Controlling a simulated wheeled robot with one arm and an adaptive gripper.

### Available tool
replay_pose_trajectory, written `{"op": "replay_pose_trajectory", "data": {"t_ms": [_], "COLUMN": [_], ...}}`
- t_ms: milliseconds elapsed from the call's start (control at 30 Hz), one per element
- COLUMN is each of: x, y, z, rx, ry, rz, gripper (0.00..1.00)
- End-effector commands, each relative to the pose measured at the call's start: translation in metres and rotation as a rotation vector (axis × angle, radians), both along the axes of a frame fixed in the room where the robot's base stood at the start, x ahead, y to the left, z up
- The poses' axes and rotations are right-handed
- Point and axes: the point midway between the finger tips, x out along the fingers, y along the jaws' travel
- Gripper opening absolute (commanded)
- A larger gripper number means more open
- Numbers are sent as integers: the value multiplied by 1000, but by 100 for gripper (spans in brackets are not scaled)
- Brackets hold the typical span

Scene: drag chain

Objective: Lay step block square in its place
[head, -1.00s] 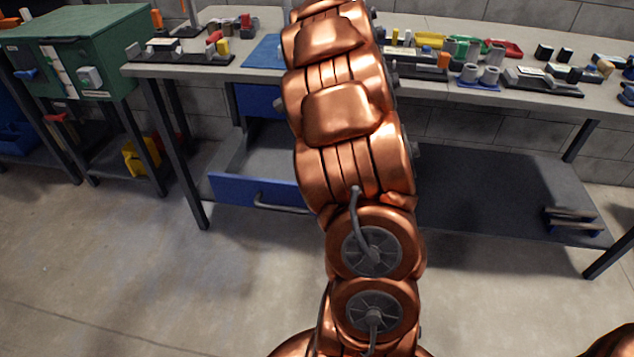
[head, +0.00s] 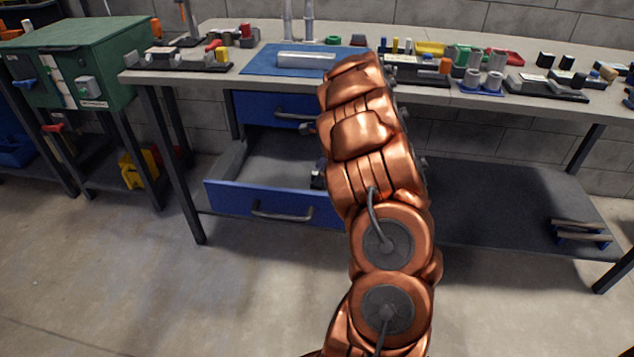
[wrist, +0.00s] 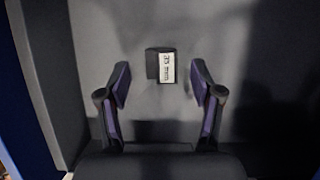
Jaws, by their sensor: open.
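The wrist view shows a small dark block (wrist: 152,66) with a white label ending in "mm" lying on the grey drawer floor (wrist: 215,40). I take it to be the step block; its stepped shape cannot be made out. My gripper (wrist: 160,84) is open, with one purple-padded finger on each side of the block and gaps to both. It is not touching the block in this picture. In the head view my arm reaches down at the open blue drawer (head: 265,202) and mostly hides the gripper. The block's place cannot be made out.
The bench top (head: 215,82) holds a blue mat (head: 258,62) with a long pale metal bar (head: 306,60) on it. Trays and small parts crowd the bench at right. A green cabinet (head: 75,60) stands at left. The drawer front juts out beneath the bench.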

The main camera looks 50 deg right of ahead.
Motion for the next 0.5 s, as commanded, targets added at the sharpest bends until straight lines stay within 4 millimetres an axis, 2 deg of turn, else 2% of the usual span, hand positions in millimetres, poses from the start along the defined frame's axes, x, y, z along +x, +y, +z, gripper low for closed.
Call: {"op": "replay_pose_trajectory", "data": {"t_ms": [200,500], "x": [7,9], "y": [5,7], "z": [-23,-26], "rx": [1,0], "ry": [1,0], "rz": [1,1], "gripper": [66,66]}}
